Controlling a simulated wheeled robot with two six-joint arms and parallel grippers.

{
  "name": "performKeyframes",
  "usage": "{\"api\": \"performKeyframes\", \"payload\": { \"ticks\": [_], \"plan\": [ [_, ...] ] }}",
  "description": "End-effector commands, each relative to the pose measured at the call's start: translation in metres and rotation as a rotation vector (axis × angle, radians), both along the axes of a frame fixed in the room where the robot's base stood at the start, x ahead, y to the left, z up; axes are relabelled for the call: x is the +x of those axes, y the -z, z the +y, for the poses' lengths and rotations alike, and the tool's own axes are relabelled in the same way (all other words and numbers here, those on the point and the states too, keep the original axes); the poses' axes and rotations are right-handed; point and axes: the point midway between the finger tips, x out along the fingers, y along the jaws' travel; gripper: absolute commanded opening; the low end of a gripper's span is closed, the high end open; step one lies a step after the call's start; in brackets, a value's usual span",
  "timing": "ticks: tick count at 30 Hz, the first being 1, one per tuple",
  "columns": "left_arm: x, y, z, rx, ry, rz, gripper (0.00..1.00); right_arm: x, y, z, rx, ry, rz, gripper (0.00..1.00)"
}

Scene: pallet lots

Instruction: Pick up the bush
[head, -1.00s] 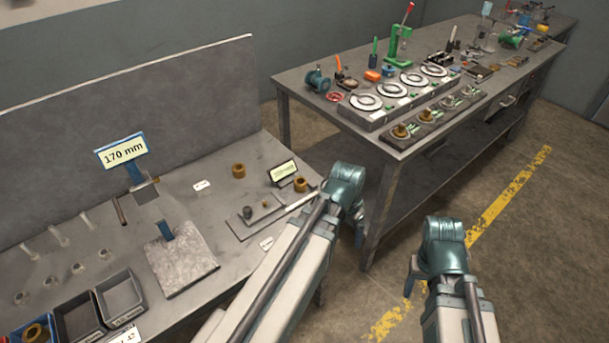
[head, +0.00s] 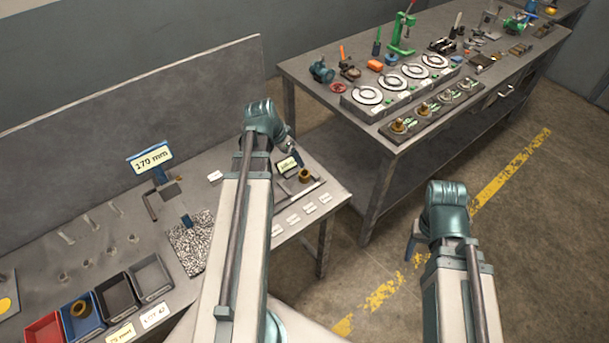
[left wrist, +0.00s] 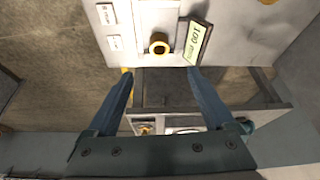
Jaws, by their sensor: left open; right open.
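In the left wrist view the bush (left wrist: 160,44) is a yellow ring with a dark bore, just beyond my open left fingertips. My left gripper (head: 294,152) is close to this bush, apart from it and empty. In the left wrist view my left gripper (left wrist: 158,70) has its fingers spread wide. Another brass bush (head: 80,308) lies in a blue bin (head: 96,325). My right gripper (head: 414,248) is empty over the floor, its fingers partly hidden by its wrist.
A red bin (head: 42,330) and grey bins (head: 150,277) line the left bench's front. A 170 mm sign (head: 150,158), pegs and a speckled plate (head: 188,245) stand left of my left arm. The far bench (head: 400,150) holds dials and tools. Floor between benches is clear.

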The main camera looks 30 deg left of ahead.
Motion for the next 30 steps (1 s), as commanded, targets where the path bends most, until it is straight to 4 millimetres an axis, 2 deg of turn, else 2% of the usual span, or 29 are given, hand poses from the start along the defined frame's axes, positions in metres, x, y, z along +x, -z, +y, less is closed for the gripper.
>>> {"api": "performKeyframes", "payload": {
  "ticks": [16, 26, 30],
  "plan": [
    [0.027, 0.073, -0.008, -0.001, 0.0, 0.001, 0.87, 0.0, 0.072, 0.0, 0.0, 0.0, 0.0, 0.62],
    [0.031, 0.078, -0.01, 0.0, -0.001, 0.001, 0.87, 0.0, 0.078, 0.0, 0.0, 0.0, 0.0, 0.62],
    [0.034, 0.088, -0.011, -0.001, 0.0, 0.001, 0.87, 0.0, 0.088, 0.0, 0.0, 0.0, 0.0, 0.62]
  ]
}}
